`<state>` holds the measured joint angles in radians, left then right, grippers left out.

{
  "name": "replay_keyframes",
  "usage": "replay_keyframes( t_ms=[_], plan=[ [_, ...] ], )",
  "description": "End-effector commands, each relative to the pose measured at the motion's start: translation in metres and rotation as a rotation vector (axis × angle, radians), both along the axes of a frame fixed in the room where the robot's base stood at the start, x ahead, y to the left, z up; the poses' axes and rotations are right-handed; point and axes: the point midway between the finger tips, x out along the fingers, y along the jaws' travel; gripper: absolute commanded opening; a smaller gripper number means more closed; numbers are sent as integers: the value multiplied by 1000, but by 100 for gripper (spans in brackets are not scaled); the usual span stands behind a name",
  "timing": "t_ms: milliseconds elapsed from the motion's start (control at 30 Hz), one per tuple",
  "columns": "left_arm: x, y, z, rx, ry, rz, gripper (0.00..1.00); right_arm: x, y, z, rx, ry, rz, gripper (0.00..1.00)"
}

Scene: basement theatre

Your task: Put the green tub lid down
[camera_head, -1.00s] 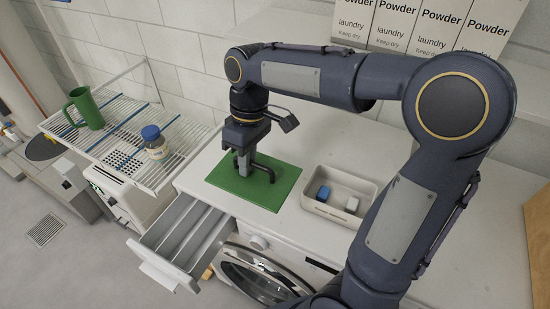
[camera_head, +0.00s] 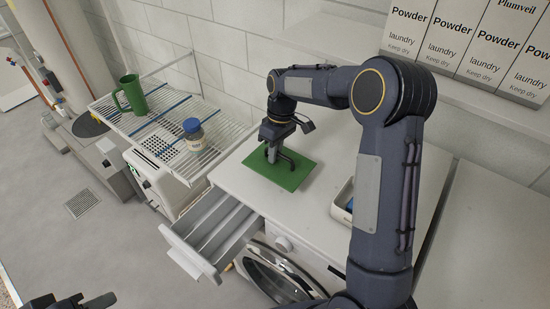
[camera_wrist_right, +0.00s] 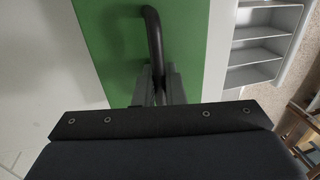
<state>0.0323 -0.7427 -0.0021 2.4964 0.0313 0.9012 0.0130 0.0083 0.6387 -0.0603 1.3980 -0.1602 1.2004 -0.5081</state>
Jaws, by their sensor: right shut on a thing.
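The green tub lid (camera_head: 296,179) is a flat green rectangle with a dark bar handle. It lies flat at the white worktop above the washing machine, near its left side; I cannot tell if its whole underside touches. My right gripper (camera_head: 272,158) points down and is shut on the lid's handle. In the right wrist view the handle (camera_wrist_right: 153,40) curves up from the green lid (camera_wrist_right: 104,55) into the jaws. Dark parts of my left gripper (camera_head: 72,302) show at the bottom left edge, mostly cut off; its jaw state is unclear.
An open drawer (camera_head: 225,232) juts out below the worktop (camera_head: 240,185). A pale tray (camera_head: 342,203) stands to the right, mostly hidden by my right arm. A wire rack (camera_head: 160,125) at left holds a green mug (camera_head: 131,95) and a blue-capped jar (camera_head: 193,135). Powder boxes (camera_head: 455,40) stand behind.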

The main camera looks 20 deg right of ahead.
Motion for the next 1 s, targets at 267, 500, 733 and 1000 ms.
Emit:
replay_keyframes(
  t_ms=[267, 500, 733, 1000],
  plan=[
    [0, 0, 2, 0, 0, 0, 36, 2, 0, -33, 0, 0, -1, 0],
    [0, 0, 1, 0, 0, 0, 36, 2, 0, -33, 0, -1, -1, 0],
    [0, 0, 0, 0, 0, 0, 36, 2, -1, -35, 0, 0, -1, 27],
    [0, 0, 0, 0, 0, 0, 36, 1, -1, -35, -1, 1, -1, 32]
  ],
)
